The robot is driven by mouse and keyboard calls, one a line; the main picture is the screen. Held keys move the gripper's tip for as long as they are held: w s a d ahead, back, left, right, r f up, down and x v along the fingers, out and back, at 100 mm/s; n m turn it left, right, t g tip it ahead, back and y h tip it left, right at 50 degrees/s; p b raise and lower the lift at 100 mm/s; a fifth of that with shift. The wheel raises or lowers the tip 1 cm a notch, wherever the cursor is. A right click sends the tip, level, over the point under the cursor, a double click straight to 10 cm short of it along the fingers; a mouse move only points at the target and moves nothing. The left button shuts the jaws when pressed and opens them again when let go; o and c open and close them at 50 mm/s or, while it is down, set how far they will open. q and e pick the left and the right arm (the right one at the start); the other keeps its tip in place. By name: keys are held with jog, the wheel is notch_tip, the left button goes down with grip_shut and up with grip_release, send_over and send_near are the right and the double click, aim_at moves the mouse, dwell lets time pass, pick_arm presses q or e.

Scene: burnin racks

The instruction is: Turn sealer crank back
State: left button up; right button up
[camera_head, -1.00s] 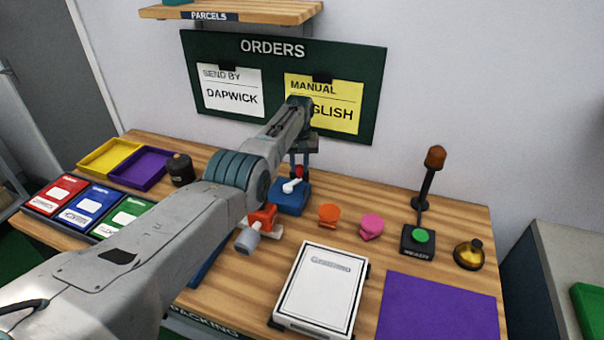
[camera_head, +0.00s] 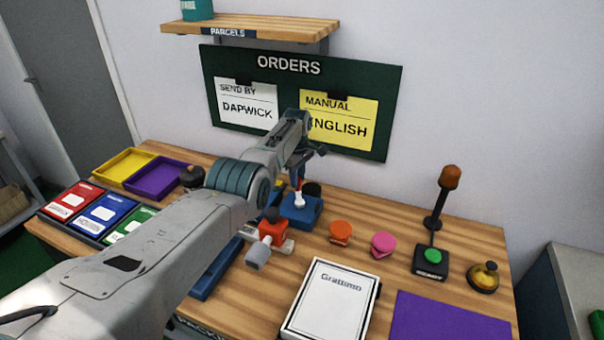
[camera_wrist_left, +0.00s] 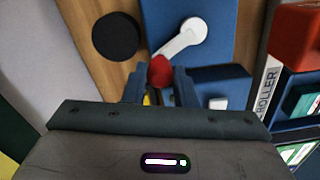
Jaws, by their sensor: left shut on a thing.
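The sealer is a blue block (camera_head: 307,212) on the table with a white crank arm (camera_head: 299,199) on top. In the left wrist view the crank arm (camera_wrist_left: 183,38) runs from a round white hub to a red knob (camera_wrist_left: 160,72). My left gripper (camera_head: 298,178) reaches down over the sealer from above. In the wrist view its fingers (camera_wrist_left: 160,88) are shut on the red knob, at the end of the crank arm. The fingers hide part of the knob in the head view. My right gripper is not in view.
A black round thing (camera_wrist_left: 115,37) stands beside the sealer. A red device (camera_head: 272,230) is in front of it. Orange (camera_head: 341,232) and pink (camera_head: 383,244) stamps and a white Grattimo box (camera_head: 330,300) are to the right. The ORDERS board (camera_head: 300,100) hangs behind.

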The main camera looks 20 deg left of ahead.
pick_arm(q)
jog(key=shift+s+a+r+n+p, duration=0.1)
jog(key=shift+a+r+n+p, duration=0.2)
jog(key=shift+n, duration=0.3)
jog(key=n+p, duration=0.2)
jog(key=s+a+n+p, duration=0.1)
jog(key=n+p, duration=0.1)
jog(key=p, duration=0.1)
jog(key=s+n+p, duration=0.1)
jog(key=n+p, duration=0.1)
jog(key=n, duration=0.1)
jog(key=shift+s+a+p, duration=0.25)
jog(key=shift+a+p, duration=0.15)
jog(key=n+p, duration=0.1)
jog(key=s+n+p, duration=0.1)
jog(key=n+p, duration=0.1)
jog(key=shift+s+a+f, duration=0.15)
jog(key=shift+s+f+n, duration=0.1)
jog(key=shift+s+n, duration=0.05)
jog(key=shift+n, duration=0.25)
jog(key=shift+p, duration=0.3)
jog(key=o, duration=1)
jog(key=shift+s, duration=0.1)
